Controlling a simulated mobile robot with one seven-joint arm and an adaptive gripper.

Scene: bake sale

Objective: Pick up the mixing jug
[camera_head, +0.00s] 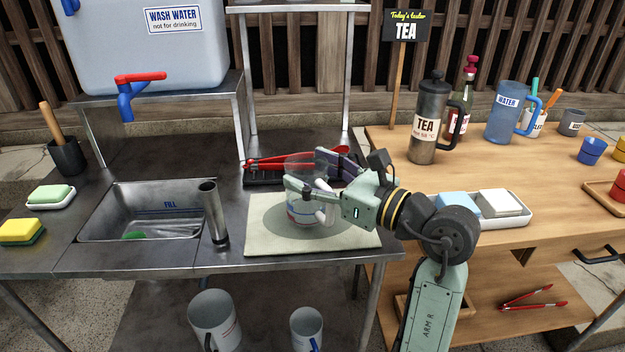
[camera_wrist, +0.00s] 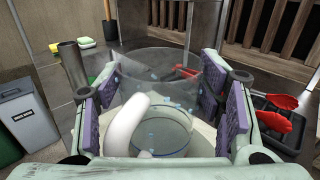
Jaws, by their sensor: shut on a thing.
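The mixing jug (camera_head: 303,208) is a clear vessel with a white handle and a blue line near its base. It stands upright on or just above a pale mat (camera_head: 265,235) beside the sink; I cannot tell if its base touches. My gripper (camera_head: 308,180) reaches in from the right with its fingers on either side of the jug, shut on it. In the wrist view the jug (camera_wrist: 165,75) fills the space between the purple pads of my gripper (camera_wrist: 162,110), its white handle (camera_wrist: 125,125) towards the camera. The gripper hides part of the jug.
A metal tumbler (camera_head: 213,212) stands left of the mat by the sink (camera_head: 150,215). Red tongs (camera_head: 285,161) lie in a dark rack behind the jug. A white tray (camera_head: 500,218), the tea flask (camera_head: 428,120) and a blue water jug (camera_head: 505,112) stand on the wooden table.

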